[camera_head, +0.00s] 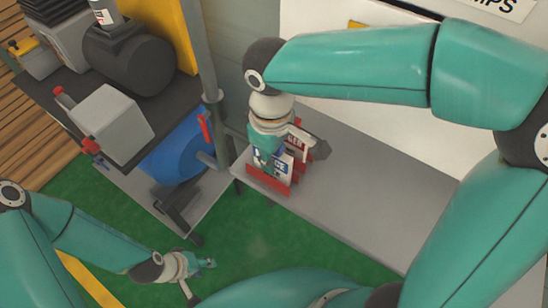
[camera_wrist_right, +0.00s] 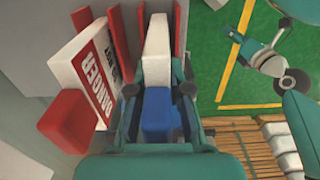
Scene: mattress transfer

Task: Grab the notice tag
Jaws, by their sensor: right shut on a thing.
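My right gripper (camera_head: 277,152) reaches down over the red rack (camera_head: 270,184) on the grey bench. In the right wrist view its fingers (camera_wrist_right: 158,92) are shut on a white and blue tag (camera_wrist_right: 156,112), which I take to be the notice tag. The tag also shows in the head view (camera_head: 282,168), upright at the rack and partly hidden by the gripper. I cannot tell whether it still touches the rack. My left gripper (camera_head: 199,275) is open and empty, low over the green floor.
The grey bench (camera_head: 375,190) is clear right of the rack. A cart (camera_head: 205,205) with a blue tank (camera_head: 175,150), a dark motor (camera_head: 130,65) and a grey box (camera_head: 110,122) stands at left. A grey pole (camera_head: 205,60) rises near the right gripper.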

